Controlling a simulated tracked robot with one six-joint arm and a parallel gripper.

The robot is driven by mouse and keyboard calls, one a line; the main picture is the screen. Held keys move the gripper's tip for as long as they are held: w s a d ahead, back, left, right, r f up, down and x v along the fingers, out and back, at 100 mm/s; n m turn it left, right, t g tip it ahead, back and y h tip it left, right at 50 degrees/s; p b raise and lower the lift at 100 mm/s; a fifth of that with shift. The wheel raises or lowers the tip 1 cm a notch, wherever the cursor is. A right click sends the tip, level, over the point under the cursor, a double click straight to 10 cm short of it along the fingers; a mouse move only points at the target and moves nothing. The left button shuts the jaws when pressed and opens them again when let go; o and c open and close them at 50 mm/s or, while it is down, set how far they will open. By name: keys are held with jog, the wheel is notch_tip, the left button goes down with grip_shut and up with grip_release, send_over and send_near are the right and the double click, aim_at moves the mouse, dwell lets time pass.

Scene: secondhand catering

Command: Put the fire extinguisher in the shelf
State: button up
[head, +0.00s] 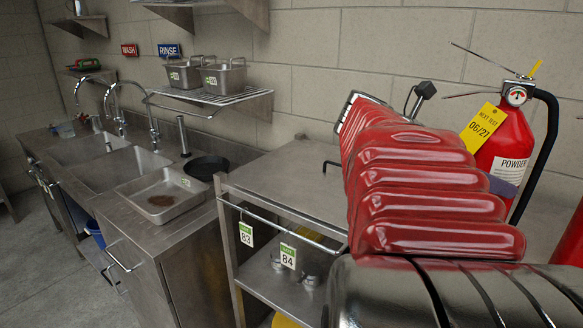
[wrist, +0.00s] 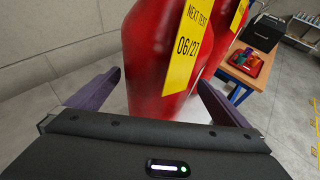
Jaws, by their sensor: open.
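A red fire extinguisher (head: 512,146) stands upright at the right in the head view, with a black hose, a gauge, a POWDER label and a yellow 06/27 tag. In the wrist view its red body (wrist: 146,60) fills the space ahead of and between my open purple fingers (wrist: 160,82). I see no clear grip on it. In the head view my red-sleeved arm hides most of my gripper and the extinguisher's lower left side. A wire wall shelf (head: 211,98) holds two steel pans. Which shelf the task means is not clear.
A second extinguisher (wrist: 228,30) stands close behind the first. A steel cart (head: 285,182) with a lower shelf is left of my arm. Beyond it are a tray (head: 160,196) and sinks. A wooden table (wrist: 258,76) with a red tray is at the right in the wrist view.

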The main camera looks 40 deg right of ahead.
aim_at(505, 121)
jog(key=x, duration=0.3)
jog(key=shift+d, duration=0.1)
jog(key=shift+c, duration=0.4)
jog(key=c, duration=1.8)
jog(key=shift+r, duration=0.25)
jog(key=shift+c, duration=0.5)
jog(key=shift+r, duration=0.15)
jog(key=shift+s+r, duration=0.1)
jog(key=shift+r, duration=4.75)
